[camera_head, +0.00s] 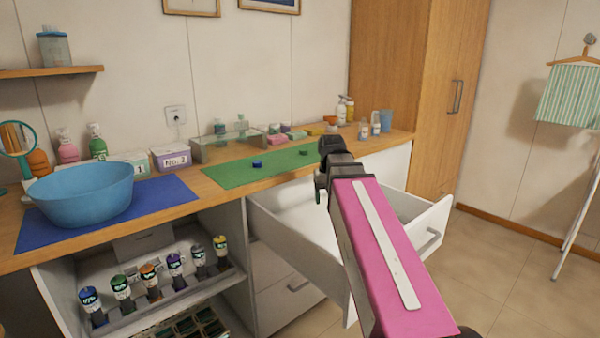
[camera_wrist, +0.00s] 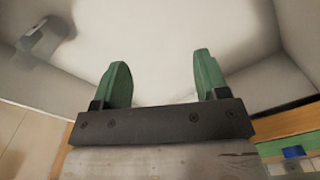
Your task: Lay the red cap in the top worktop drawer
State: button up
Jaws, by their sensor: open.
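The top worktop drawer (camera_head: 295,243) is pulled open below the right part of the worktop. My gripper (camera_head: 321,188) is over this drawer, partly hidden by my arm in the head view. In the wrist view my gripper (camera_wrist: 160,62) has its two green fingers wide apart with nothing between them. The white drawer floor (camera_wrist: 155,30) lies beyond the fingers and looks bare where it shows. I cannot make out a red cap in either view; my arm hides part of the drawer.
A blue cap (camera_head: 257,163) and a green cap (camera_head: 304,153) lie on the green mat (camera_head: 228,174). A blue bowl (camera_head: 82,192) stands on a blue mat at left. Several bottles stand in the open rack (camera_head: 190,290) below.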

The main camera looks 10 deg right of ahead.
jog(key=w+a+r+m, duration=0.3)
jog(key=a+r+m, duration=0.3)
jog(key=a+r, duration=0.2)
jog(key=shift+w+a+m, duration=0.3)
jog(key=shift+a+m, duration=0.1)
dwell(1.0)
